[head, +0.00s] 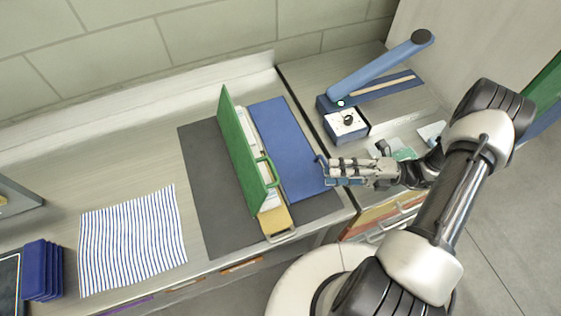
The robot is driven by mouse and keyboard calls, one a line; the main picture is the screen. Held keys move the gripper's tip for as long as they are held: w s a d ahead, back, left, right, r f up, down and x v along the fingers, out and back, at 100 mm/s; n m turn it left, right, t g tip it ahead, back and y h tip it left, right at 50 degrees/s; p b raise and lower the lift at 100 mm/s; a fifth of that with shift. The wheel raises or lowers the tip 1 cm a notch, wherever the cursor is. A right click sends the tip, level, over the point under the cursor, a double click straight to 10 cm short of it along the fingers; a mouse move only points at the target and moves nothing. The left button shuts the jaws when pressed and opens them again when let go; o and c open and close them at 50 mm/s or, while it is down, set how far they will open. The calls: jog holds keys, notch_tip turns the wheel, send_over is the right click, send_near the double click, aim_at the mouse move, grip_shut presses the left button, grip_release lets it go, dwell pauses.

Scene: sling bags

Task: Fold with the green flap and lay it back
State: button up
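The green flap (240,150) stands up on edge, nearly upright, on a dark grey mat (200,180). A green loop handle (268,171) projects from its right side. A blue panel (284,143) lies flat to the right of the flap. A white strip shows between them, and a yellow piece (273,220) sits at the near end beside a pale loop handle. My gripper (325,172) is at the right edge of the blue panel, apart from the green flap. Its fingers are seen from the side, so I cannot tell their opening or whether they touch the panel.
A blue-armed sealer-like device (372,75) stands at the back right. A striped cloth (132,240) lies on the left of the counter (95,185), with dark blue folded items (42,270) beyond it. A wall runs behind. Bare counter lies left of the mat.

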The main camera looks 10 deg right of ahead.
aim_at(273, 168)
jog(key=shift+m+t, duration=0.5)
jog(key=shift+m, duration=0.3)
jog(key=a, duration=0.5)
jog(key=w+a+r, duration=0.1)
jog(key=a, duration=0.5)
jog(key=w+a, duration=0.1)
jog(key=a, duration=0.4)
jog(key=shift+a+r+b, duration=0.25)
jog(key=shift+a+b, duration=0.05)
jog(key=shift+b, duration=0.05)
jog(key=shift+c, duration=0.2)
grip_shut()
